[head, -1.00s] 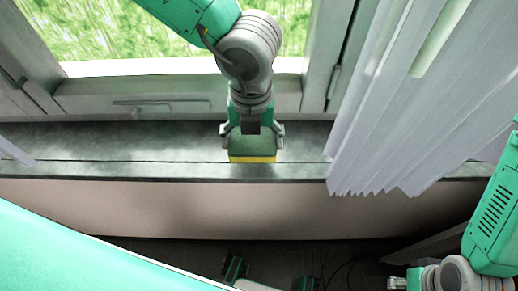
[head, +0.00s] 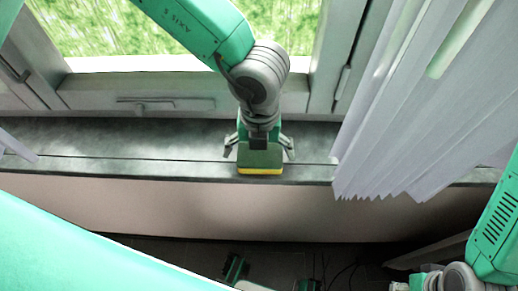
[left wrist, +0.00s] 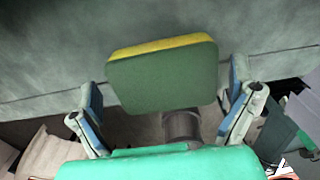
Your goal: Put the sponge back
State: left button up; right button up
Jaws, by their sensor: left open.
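The sponge (head: 260,160), green with a yellow layer, sits at the front edge of the grey window sill (head: 150,168). My left gripper (head: 259,153) is open, one finger on each side of the sponge, with small gaps. In the left wrist view the sponge (left wrist: 163,78) lies between the spread fingers of my left gripper (left wrist: 168,100), slightly tilted, with its yellow layer on the far side. Whether all of its underside rests on the sill cannot be told. Part of my right gripper (head: 402,287) shows at the lower right; its jaws are not clear.
White vertical blinds (head: 400,130) hang close on the right of the sill. The window frame (head: 150,98) with its handle is behind. The sill to the left of the sponge is clear. Below the sill is a pale wall (head: 150,205) and a dark floor with cables.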

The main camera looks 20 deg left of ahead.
pick_arm(q)
notch_tip(320, 180, up, 12)
jog(key=p, duration=0.2)
jog(key=shift+d, duration=0.15)
dwell(0.5)
